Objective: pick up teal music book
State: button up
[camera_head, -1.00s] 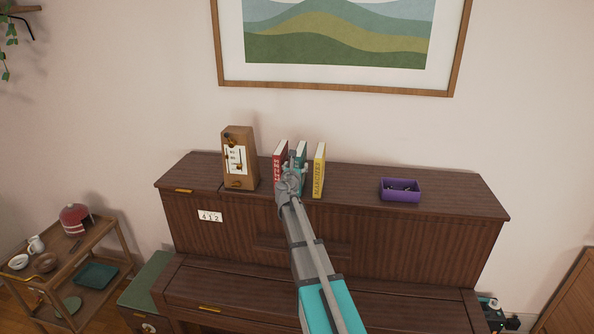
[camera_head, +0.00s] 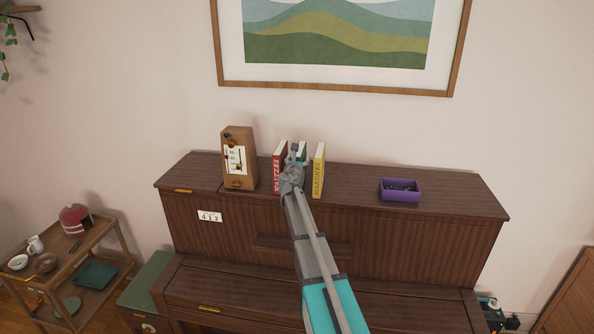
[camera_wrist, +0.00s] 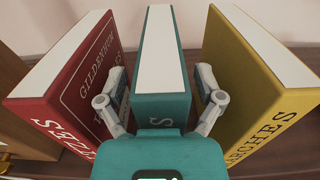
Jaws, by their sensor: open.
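The teal music book (camera_wrist: 160,60) stands upright in the wrist view, between a red book (camera_wrist: 72,85) on the left and a yellow book (camera_wrist: 255,85) on the right. My gripper (camera_wrist: 160,100) is open, with one finger on each side of the teal book, in the gaps beside the red and yellow books. I cannot tell whether the fingers touch any of the books. In the head view, the teal book (camera_head: 302,148) stands on the piano top, mostly hidden behind my gripper (camera_head: 294,155). The lower part of its spine is hidden in the wrist view.
The dark wooden piano (camera_head: 350,185) carries a wooden metronome (camera_head: 239,158) left of the books and a purple tray (camera_head: 400,191) to the right. A framed picture (camera_head: 340,40) hangs on the wall behind. A wooden trolley (camera_head: 100,262) stands at the lower left.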

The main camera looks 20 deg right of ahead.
jog(key=shift+w+d, duration=0.15)
jog(key=shift+w, duration=0.1)
jog(key=shift+c, duration=0.3)
grip_shut()
